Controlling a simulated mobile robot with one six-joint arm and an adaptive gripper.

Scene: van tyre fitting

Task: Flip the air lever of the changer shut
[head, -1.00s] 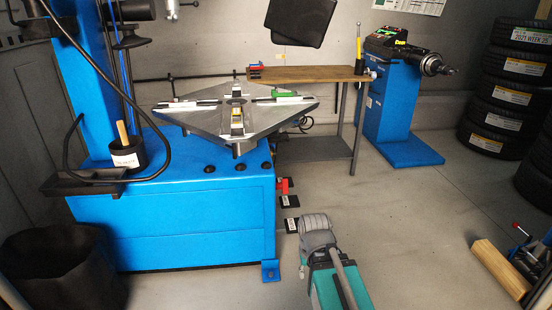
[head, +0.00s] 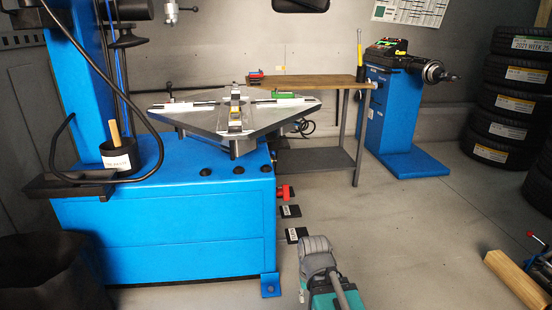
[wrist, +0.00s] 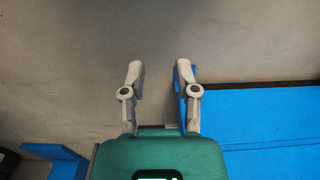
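The tyre changer (head: 190,220) is a blue cabinet with a grey turntable (head: 235,110) on top. A small red part (head: 284,192), which looks like the air lever, sticks out low on the cabinet's right side. It is too small to tell which way it is set. My gripper (wrist: 160,71) shows in the wrist view with its two grey fingers apart and nothing between them. A blue surface (wrist: 265,115) lies beside and behind the right finger. I cannot make out the lever in the wrist view. The fingers are not clearly seen in the head view, where my arm is low in front.
Black pedals (head: 296,235) lie on the floor right of the cabinet. A workbench (head: 310,82) and a blue balancer (head: 392,115) stand behind. Stacked tyres (head: 510,110) and a wooden block (head: 518,280) are at right. A black bin (head: 45,270) is at left. The middle floor is clear.

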